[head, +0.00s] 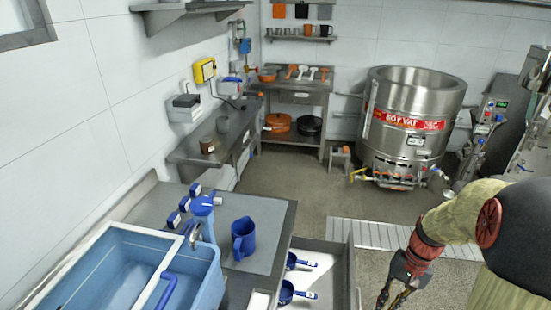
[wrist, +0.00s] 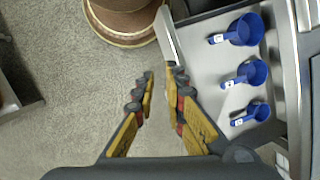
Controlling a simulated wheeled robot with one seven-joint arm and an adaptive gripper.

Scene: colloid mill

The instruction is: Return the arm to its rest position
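My arm reaches in from the right edge of the head view and bends down. My gripper (head: 388,300) hangs at the lower right, over the floor to the right of an open drawer (head: 340,262). In the wrist view my gripper (wrist: 160,74) has its two yellow-and-black fingers angled toward each other, with a narrow gap between the tips. Nothing shows between them. The right fingertip appears close to the drawer's front edge (wrist: 170,48) in the picture; I cannot tell whether they touch.
Blue scoops (wrist: 243,74) lie in the drawer. A blue jug (head: 243,238) stands on the counter (head: 268,262) beside a blue basin (head: 115,275). A steel vat (head: 412,110) stands at the back. A floor grate (head: 375,233) and open floor (head: 300,190) lie between.

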